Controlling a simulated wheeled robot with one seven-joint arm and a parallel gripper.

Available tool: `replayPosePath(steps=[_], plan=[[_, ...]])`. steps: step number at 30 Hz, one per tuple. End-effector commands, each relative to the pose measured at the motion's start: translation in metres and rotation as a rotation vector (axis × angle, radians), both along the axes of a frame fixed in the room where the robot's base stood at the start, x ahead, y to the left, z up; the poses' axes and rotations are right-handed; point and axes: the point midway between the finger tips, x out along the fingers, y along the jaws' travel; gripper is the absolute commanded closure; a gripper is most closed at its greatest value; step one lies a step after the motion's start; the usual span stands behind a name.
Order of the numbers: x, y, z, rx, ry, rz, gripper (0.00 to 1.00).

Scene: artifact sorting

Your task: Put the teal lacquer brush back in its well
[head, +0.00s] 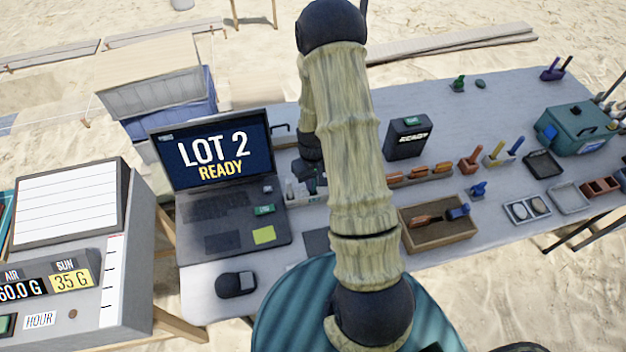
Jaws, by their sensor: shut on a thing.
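My gripper (309,172) shows only in part, as a dark shape beside and behind my upright arm, low over the table left of the middle. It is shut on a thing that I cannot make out. I cannot pick out the teal lacquer brush for certain. The well for it cannot be told either. A long rack (421,173) with several orange-brown handled tools runs out from behind my arm to the right. My arm hides part of the table.
A laptop (222,215) reading "LOT 2 READY" stands at left. A sand-coloured tray (462,233) holds brown and blue tools. A black box (408,140) marked "READY", small coloured stands and a teal case (580,130) stand right. The back middle table is fairly clear.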

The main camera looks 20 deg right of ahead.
Motion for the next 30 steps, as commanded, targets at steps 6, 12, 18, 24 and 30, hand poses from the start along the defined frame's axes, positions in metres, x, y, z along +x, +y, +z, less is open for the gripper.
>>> replayPosePath(steps=[6,12,18,24,30], plan=[[0.0,-0.001,-0.001,0.0,0.0,-0.002,1.0],[0.0,-0.001,-0.003,0.0,0.0,-0.003,0.64],[0.0,-0.001,-0.002,0.0,0.0,-0.002,0.62],[0.0,-0.001,0.003,0.0,0.0,-0.002,0.62],[0.0,-0.001,0.02,-0.001,-0.003,-0.002,0.62]])
